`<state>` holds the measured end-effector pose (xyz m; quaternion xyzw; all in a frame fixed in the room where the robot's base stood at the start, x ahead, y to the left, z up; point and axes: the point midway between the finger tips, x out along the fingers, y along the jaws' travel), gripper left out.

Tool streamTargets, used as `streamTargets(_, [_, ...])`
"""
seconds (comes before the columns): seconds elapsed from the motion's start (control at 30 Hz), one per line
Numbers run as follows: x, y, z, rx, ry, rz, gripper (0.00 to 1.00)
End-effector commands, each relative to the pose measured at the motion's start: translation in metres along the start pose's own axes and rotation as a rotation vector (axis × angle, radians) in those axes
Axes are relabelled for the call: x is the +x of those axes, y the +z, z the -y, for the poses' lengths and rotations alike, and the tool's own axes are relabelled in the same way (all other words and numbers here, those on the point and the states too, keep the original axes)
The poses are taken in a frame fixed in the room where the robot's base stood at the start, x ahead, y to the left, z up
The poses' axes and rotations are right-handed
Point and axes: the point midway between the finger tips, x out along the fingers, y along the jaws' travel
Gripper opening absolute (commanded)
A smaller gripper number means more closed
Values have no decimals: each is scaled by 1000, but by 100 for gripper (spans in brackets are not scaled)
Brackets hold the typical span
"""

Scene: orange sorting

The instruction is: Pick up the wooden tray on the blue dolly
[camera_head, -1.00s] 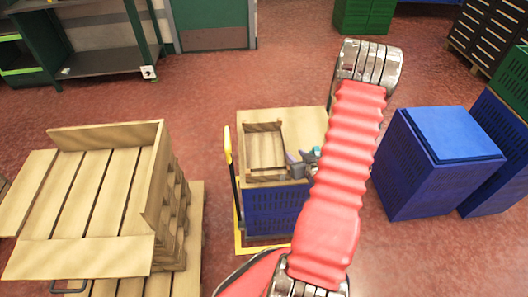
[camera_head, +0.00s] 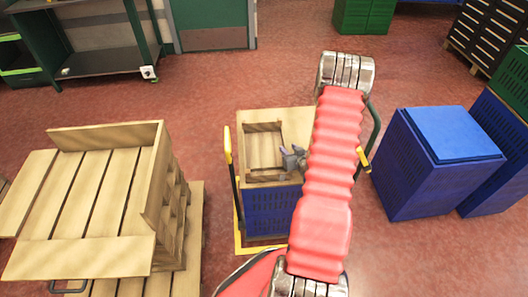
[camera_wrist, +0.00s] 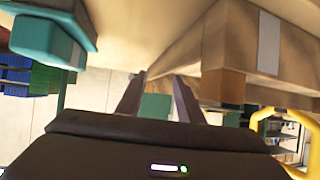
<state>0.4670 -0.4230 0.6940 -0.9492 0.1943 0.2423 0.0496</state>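The wooden tray (camera_head: 262,175) lies on top of the blue crate (camera_head: 268,212), which stands on the dolly with the yellow handle (camera_head: 228,145) in the head view. My gripper (camera_head: 290,158) is at the tray's right side, its fingers pointing left. My red arm hides the right part of the crate and of the wood on top. In the wrist view the two fingers (camera_wrist: 158,98) are apart, with pale wood (camera_wrist: 205,45) close ahead and above them. No wood is clearly clamped between them. Whether a finger touches the tray cannot be told.
A slatted wooden stack (camera_head: 90,200) on a pallet stands at the left. Blue crates (camera_head: 435,165) stand at the right. A green shelf (camera_head: 100,60) and green crates (camera_head: 363,15) are at the back. Red floor is free between them. A teal object (camera_wrist: 45,35) shows at upper left in the wrist view.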

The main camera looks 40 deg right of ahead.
Motion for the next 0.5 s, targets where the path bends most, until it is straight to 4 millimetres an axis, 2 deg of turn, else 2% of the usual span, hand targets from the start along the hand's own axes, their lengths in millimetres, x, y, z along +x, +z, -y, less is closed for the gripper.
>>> streamTargets(0.3, [40,2,0,-2,-2,0,34])
streamTargets(0.5, [45,2,0,0,-1,0,34])
